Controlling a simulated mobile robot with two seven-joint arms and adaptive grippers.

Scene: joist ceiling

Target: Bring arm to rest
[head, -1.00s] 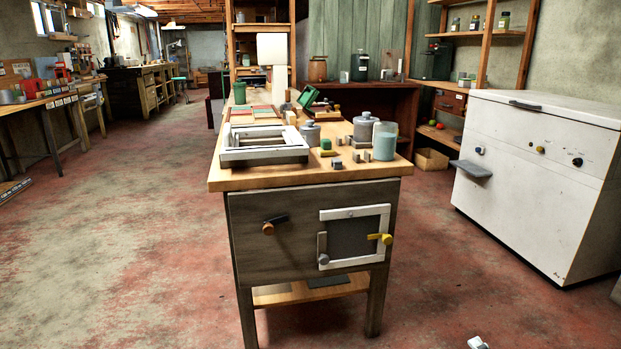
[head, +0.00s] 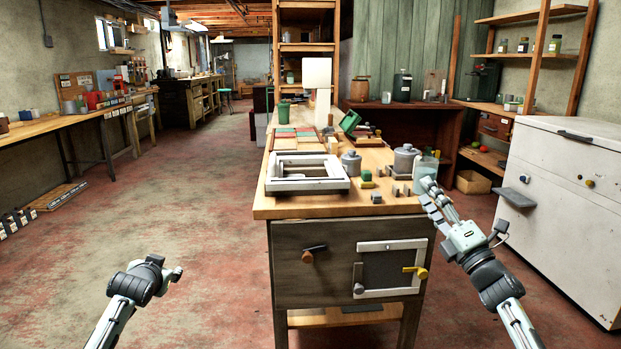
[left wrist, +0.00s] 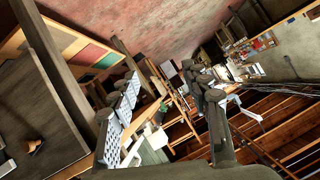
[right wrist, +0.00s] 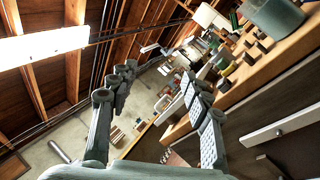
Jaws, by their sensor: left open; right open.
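My left gripper (head: 173,274) is at the lower left of the head view, over bare floor and well left of the bench. It is foreshortened there, but the left wrist view shows its fingers (left wrist: 163,84) apart with nothing between them. My right gripper (head: 434,192) is raised by the bench's right front corner. Its fingers overlap the pale blue jar (head: 425,166) in the head view; I cannot tell whether they touch. In the right wrist view its fingers (right wrist: 157,84) are apart and empty, and the jar (right wrist: 277,16) is at the upper right, outside them.
The wooden bench (head: 262,208) ahead holds a white tray frame (head: 300,185), a lidded grey pot (head: 404,160) and several small blocks. Its front has a panel with a yellow handle (head: 417,271). A white chest cabinet (head: 560,205) stands right. Open floor (head: 190,215) lies left.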

